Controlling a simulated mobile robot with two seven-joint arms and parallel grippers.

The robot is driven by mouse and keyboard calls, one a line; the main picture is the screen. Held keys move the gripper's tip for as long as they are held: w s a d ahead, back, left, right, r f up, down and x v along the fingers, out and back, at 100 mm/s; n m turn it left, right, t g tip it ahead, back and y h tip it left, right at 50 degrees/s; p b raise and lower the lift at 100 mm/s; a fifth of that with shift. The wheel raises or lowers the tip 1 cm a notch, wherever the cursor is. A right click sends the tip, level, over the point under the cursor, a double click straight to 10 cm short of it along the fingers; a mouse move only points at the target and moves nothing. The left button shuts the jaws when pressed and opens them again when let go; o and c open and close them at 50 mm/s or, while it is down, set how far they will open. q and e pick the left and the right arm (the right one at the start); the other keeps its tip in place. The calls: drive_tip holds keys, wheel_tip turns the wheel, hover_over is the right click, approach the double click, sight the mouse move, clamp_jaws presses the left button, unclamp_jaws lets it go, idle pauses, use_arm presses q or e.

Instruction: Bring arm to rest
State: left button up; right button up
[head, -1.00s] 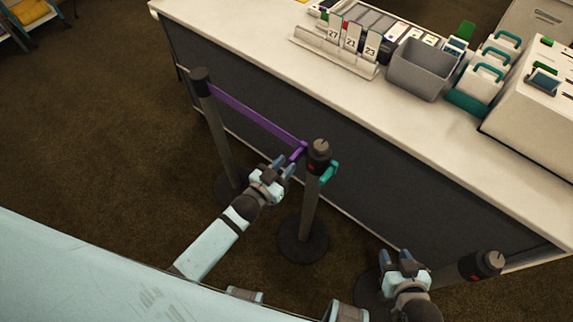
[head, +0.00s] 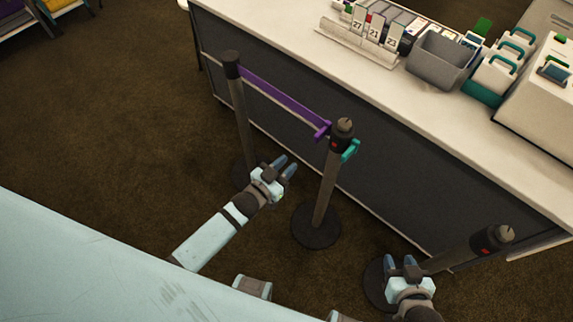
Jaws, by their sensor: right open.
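My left gripper (head: 284,166) is open and empty over the carpet, between the left post and the middle post, below the belt. My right gripper (head: 399,263) is open at the lower right, in front of the right post's foot. A purple belt (head: 285,98) runs from the dark left post (head: 240,105) to the middle post (head: 330,180). Its purple end piece (head: 322,131) is at the middle post's head; whether it is latched there I cannot tell. A teal clip (head: 350,151) sits on the middle post's other side.
A long white-topped counter (head: 290,45) with a dark front stands behind the posts. It bears number cards (head: 375,30), a grey bin (head: 440,60) and white boxes with teal handles (head: 497,72). The right post (head: 492,240) stands close to my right gripper. Open carpet lies at left.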

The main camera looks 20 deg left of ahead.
use_arm(q)
drive_tip(key=shift+w, duration=0.15)
drive_tip(key=s+a+r+g+y+p, duration=0.1)
drive_tip(key=s+a+g+y, duration=0.1)
drive_tip(key=s, duration=0.6)
drive_tip(key=s+a+r+n+g+y+p, duration=0.1)
drive_tip(key=s+a+g+y, duration=0.1)
drive_tip(key=s, duration=0.7)
drive_tip(key=shift+a+r+n+g+p, duration=0.35)
drive_tip(key=shift+a+g, duration=0.15)
drive_tip(key=shift+g, duration=0.4)
idle(0.8)
